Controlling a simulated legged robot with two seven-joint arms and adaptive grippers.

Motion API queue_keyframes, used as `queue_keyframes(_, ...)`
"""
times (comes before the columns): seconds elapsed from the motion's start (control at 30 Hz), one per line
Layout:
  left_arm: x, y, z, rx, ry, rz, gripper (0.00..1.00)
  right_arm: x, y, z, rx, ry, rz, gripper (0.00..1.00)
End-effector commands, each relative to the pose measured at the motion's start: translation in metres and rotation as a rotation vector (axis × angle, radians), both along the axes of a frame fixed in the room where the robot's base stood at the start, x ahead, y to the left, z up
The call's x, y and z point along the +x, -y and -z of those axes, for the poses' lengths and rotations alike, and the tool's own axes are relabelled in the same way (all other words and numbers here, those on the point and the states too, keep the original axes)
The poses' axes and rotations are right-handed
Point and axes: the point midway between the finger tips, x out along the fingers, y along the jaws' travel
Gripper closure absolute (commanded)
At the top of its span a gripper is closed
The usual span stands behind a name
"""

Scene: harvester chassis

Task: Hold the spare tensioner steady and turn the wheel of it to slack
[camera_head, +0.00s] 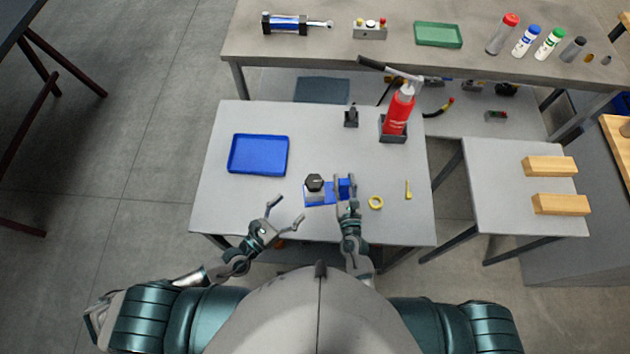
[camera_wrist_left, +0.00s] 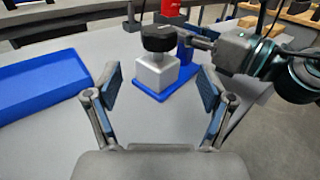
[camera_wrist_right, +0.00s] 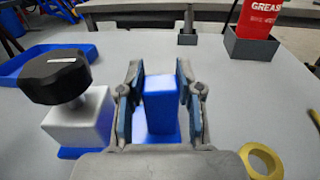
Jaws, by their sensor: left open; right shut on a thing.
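The spare tensioner stands on the table with a blue base plate (camera_head: 320,200), a silver block (camera_wrist_left: 157,74) and a black wheel (camera_head: 314,182) on top. The wheel also shows in the left wrist view (camera_wrist_left: 160,38) and the right wrist view (camera_wrist_right: 55,75). A blue upright block (camera_wrist_right: 159,105) rises from the plate's right end. My right gripper (camera_head: 346,183) is shut on this blue block, one finger on each side. My left gripper (camera_head: 287,210) is open and empty, left of and nearer to me than the tensioner, its fingers apart and not touching it.
A blue tray (camera_head: 258,155) lies to the left. A yellow ring (camera_head: 376,202) and a small yellow tool (camera_head: 408,190) lie to the right. A red grease bottle (camera_head: 399,112) in a dark holder and a small black fixture (camera_head: 351,117) stand behind. Table between tray and tensioner is clear.

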Motion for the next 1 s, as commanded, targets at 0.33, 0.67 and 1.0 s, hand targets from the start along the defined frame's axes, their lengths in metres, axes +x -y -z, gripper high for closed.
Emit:
queue_keyframes(0.33, 0.051, 0.041, -0.001, -0.006, 0.003, -0.003, 0.19, 0.000, -0.001, 0.001, 0.000, -0.002, -0.002, 1.00)
queue_keyframes(0.67, 0.088, 0.069, -0.001, -0.003, 0.002, -0.002, 0.19, 0.000, -0.001, 0.001, 0.000, -0.002, -0.002, 1.00)
queue_keyframes(1.0, 0.091, 0.071, 0.000, -0.001, 0.002, 0.000, 0.19, 0.000, -0.001, 0.001, 0.000, -0.003, -0.002, 1.00)
